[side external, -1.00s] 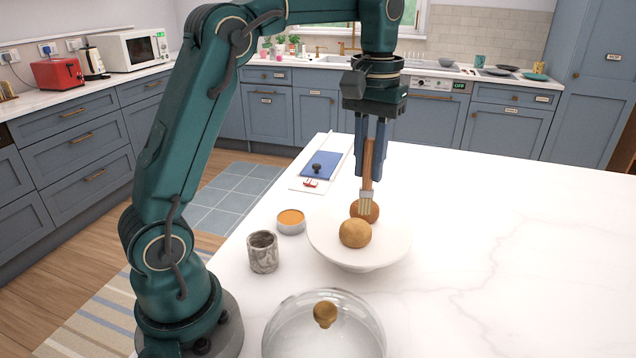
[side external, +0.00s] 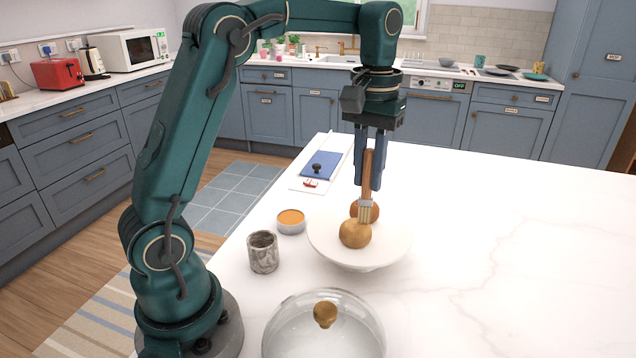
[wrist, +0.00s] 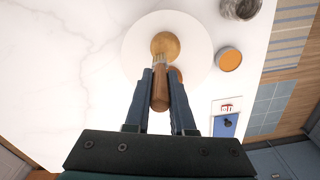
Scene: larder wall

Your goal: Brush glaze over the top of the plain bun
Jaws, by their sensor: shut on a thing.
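Two buns sit side by side on a white cake stand (side external: 395,248). The near bun (side external: 352,236) is golden; the far bun (side external: 357,208) is browner and partly hidden by the brush. My gripper (side external: 369,188) points down above them, shut on the wooden handle of the brush (side external: 367,170). The pale bristles hang at the upper right edge of the near bun; I cannot tell if they touch. In the wrist view, the bristles lie at the edge of the golden bun (wrist: 165,44). A round dish of orange glaze (side external: 291,218) stands left of the stand.
A grey marbled cup (side external: 263,254) stands left of the stand. A glass dome with a wooden knob (side external: 325,314) is at the front. A white board with a blue panel (side external: 321,164) lies behind. The right side of the counter is clear.

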